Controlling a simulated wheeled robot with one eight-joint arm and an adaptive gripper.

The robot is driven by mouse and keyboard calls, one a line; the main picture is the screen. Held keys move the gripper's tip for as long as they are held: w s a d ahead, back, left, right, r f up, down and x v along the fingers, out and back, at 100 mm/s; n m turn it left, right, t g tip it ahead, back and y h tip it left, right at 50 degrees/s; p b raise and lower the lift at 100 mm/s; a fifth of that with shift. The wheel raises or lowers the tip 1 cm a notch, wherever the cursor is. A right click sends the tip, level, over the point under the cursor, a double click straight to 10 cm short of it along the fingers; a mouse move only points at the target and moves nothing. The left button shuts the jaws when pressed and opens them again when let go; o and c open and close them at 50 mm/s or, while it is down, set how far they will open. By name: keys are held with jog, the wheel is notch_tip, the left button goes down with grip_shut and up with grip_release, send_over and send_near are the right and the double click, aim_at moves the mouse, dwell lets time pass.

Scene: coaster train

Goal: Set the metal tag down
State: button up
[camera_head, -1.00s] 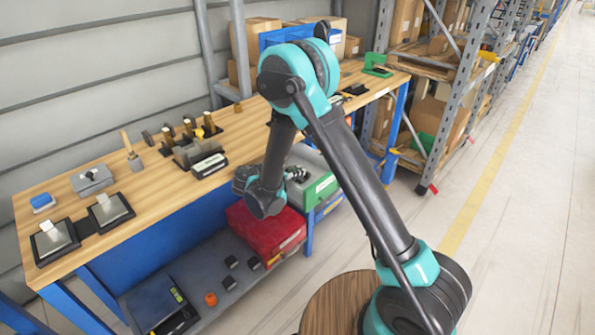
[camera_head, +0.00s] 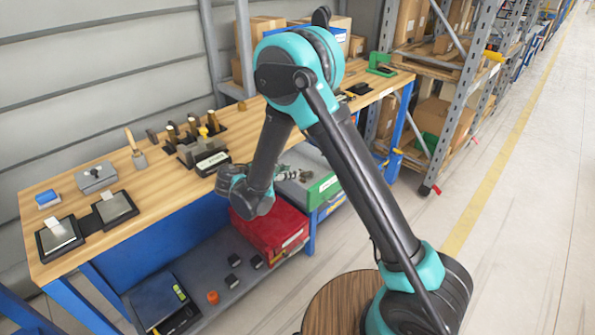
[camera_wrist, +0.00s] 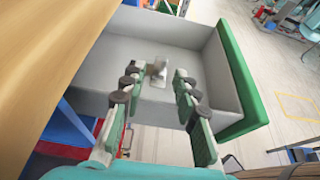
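A small silvery metal tag (camera_wrist: 159,72) with a brownish part lies inside the pale grey drawer (camera_wrist: 200,42), seen in the wrist view. My gripper (camera_wrist: 156,74) is over the drawer with its two green-padded fingers spread apart. The tag shows between the fingertips, with a gap on each side. I cannot tell its exact height against the drawer floor.
The wooden workbench (camera_head: 160,195) runs along the drawer's left side. On it stand two black trays (camera_head: 60,236) with metal plates, a grey box (camera_head: 96,177) and a tool holder (camera_head: 203,150). A red box (camera_head: 270,232) sits on the lower shelf. The floor at right is clear.

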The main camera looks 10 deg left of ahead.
jog(key=v, duration=0.5)
jog(key=shift+c, duration=0.5)
dwell(0.8)
